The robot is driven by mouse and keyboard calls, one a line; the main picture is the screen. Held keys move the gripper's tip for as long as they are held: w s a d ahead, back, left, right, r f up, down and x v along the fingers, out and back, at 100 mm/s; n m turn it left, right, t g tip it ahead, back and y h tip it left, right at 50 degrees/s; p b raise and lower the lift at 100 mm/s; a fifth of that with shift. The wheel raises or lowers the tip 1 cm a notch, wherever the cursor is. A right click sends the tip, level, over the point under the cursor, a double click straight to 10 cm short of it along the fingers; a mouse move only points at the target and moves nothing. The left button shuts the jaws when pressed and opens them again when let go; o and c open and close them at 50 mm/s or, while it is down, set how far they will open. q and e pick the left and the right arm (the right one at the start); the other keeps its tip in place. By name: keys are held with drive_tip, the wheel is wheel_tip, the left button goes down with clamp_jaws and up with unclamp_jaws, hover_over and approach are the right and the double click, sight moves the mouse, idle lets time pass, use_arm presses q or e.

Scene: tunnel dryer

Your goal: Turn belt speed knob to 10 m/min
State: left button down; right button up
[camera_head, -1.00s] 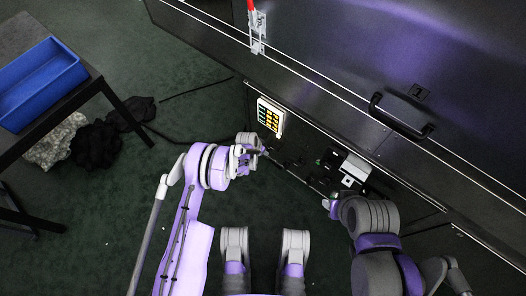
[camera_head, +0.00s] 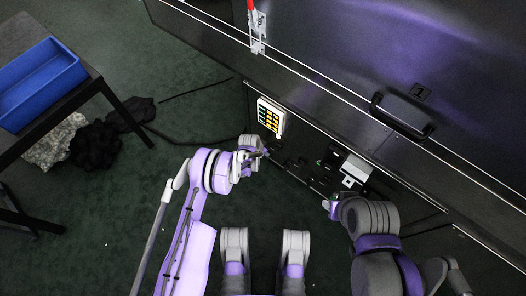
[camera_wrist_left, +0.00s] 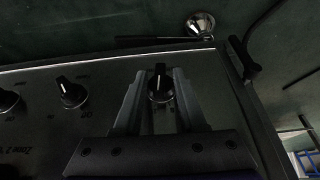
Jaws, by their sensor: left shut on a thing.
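A black knob (camera_wrist_left: 160,84) with a white pointer mark sits on the dark control panel in the left wrist view. Its mark points nearly straight up in that picture. My left gripper (camera_wrist_left: 161,90) has its two fingers on either side of this knob and is shut on it. In the head view my left gripper (camera_head: 262,152) is at the panel's left part, where the knob is too small to make out. My right gripper (camera_head: 328,205) is in front of the panel further right; its fingers are too small to read.
Two more knobs, one (camera_wrist_left: 71,93) close by and one (camera_wrist_left: 8,100) at the edge, sit left of the gripped knob. A lit display (camera_head: 270,116) is on the machine front. A blue bin (camera_head: 40,80) stands on a table at left. The floor between is mostly clear.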

use_arm(q)
drive_tip(key=shift+s+t+y, duration=0.1)
drive_tip(key=shift+t+y, duration=0.4)
drive_tip(key=c, duration=0.8)
unclamp_jaws()
drive_tip(key=p+v, duration=0.3)
drive_tip(key=v, duration=0.7)
drive_tip(key=shift+r, duration=0.4)
drive_tip(key=shift+c, duration=0.2)
